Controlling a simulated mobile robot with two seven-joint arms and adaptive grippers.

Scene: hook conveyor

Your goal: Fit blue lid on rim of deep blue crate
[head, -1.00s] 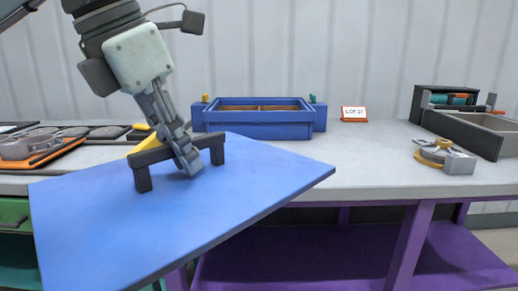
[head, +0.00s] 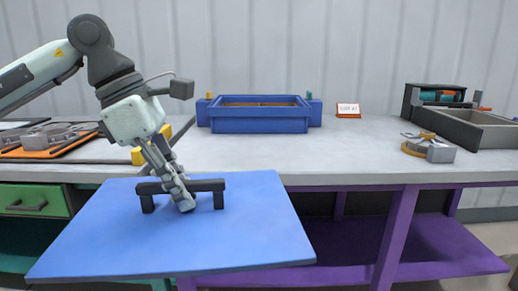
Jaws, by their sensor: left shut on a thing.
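The blue lid (head: 240,240) is a large flat panel with a dark bar handle (head: 208,185) on top. It is held in front of the workbench, its far edge below the bench top in the picture, and is tilted slightly. My left gripper (head: 184,203) is shut on the handle from above. The deep blue crate (head: 259,126) stands upright on the bench behind the lid, open at the top, with brownish contents or inner floor showing. The lid and crate are apart. My right gripper is not in view.
The grey bench top (head: 360,160) is clear in front of the crate. An orange tray with grey parts (head: 50,142) lies at left. A label sign (head: 348,110), a tape dispenser (head: 428,148) and a dark grey bin (head: 470,128) stand at right. A green drawer (head: 35,200) is below.

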